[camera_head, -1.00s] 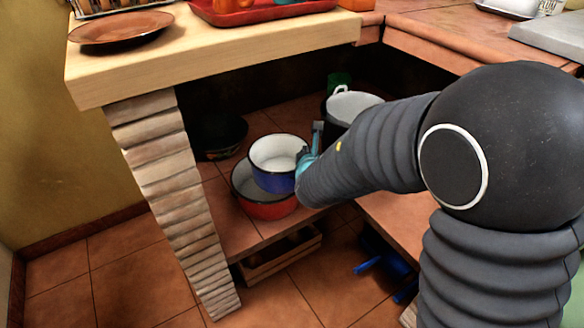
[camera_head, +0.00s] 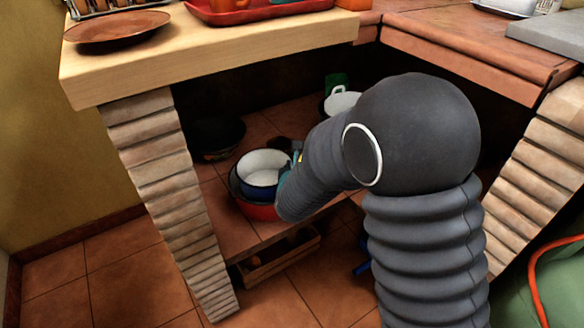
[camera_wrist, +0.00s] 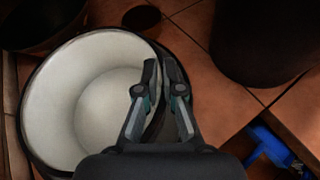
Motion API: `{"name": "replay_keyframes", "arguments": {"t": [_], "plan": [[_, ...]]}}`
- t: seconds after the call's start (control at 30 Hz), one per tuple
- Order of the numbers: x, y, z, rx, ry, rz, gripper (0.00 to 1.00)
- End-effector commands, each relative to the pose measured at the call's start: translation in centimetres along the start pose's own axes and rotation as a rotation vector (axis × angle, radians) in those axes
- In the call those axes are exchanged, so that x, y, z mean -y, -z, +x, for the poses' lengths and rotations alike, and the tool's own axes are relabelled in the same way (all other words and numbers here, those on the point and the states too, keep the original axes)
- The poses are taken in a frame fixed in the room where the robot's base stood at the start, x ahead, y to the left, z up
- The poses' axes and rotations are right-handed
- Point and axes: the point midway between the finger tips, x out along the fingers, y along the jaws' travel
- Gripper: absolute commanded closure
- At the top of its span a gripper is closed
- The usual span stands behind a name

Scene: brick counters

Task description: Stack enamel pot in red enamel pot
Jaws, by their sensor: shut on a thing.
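The blue enamel pot (camera_head: 262,186), white inside with a dark rim, sits down in the red enamel pot (camera_head: 254,209) on the tiled shelf under the counter. Only the lower front and a strip of the red pot's rim show around it. My gripper (camera_head: 294,160) is at the right side of the blue pot, partly hidden by my arm in the head view. In the wrist view my gripper (camera_wrist: 164,72) is shut on the right wall of the blue pot (camera_wrist: 92,98), one finger inside and one outside. Whether the blue pot rests on the red pot's bottom cannot be told.
A dark bowl (camera_head: 215,137) stands behind left on the shelf. A white-lined pot (camera_head: 342,103) and a green item stand behind right. A brick pillar (camera_head: 165,180) is at the left, and the wooden counter (camera_head: 215,60) overhangs the shelf. A crate (camera_head: 278,258) is below.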

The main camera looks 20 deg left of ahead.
Motion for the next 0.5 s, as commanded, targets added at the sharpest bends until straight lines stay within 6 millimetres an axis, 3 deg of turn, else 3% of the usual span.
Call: {"name": "replay_keyframes", "arguments": {"t": [0.5], "plan": [[0.06,0.85,0.39,0.002,0.000,0.001,1.00]]}}
